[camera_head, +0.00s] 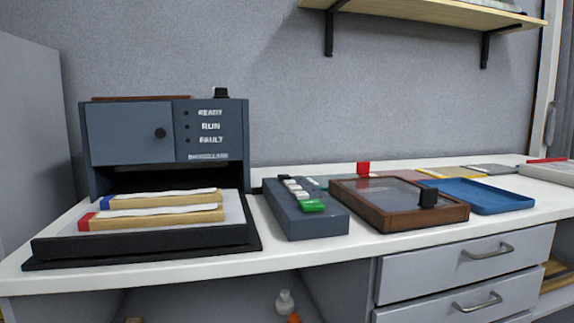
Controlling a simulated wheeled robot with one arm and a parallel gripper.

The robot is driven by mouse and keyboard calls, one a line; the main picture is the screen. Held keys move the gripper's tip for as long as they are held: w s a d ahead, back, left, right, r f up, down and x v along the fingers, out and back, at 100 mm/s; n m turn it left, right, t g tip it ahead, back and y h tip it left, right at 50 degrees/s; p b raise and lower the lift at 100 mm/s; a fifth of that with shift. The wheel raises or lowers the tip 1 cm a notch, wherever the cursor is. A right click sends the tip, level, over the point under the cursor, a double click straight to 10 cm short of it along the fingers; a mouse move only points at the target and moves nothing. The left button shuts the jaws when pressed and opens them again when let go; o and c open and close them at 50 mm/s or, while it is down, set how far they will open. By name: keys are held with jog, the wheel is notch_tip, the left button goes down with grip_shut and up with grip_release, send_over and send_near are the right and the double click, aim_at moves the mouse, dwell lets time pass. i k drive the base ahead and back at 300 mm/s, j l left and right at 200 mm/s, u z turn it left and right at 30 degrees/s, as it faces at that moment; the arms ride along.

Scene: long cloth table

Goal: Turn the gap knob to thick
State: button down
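A blue-grey machine (127,131) stands at the left of the white table, with READY, RUN and FAULT printed beside small dark dots. A round black knob (160,132) sits on its front panel. Another black knob-like part (221,92) stands on its top at the right. No gap or thick label is readable, so I cannot tell which one is the gap knob or how it is set. My gripper is not in view.
A black tray (150,247) with two cream-topped wooden pieces (160,215) juts out before the machine. Right of it are a button box (290,215), a glass-topped wooden case (375,215) and a blue tray (480,196). A shelf (430,10) hangs above.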

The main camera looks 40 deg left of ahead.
aim_at(218, 92)
jog(key=u, duration=2.35)
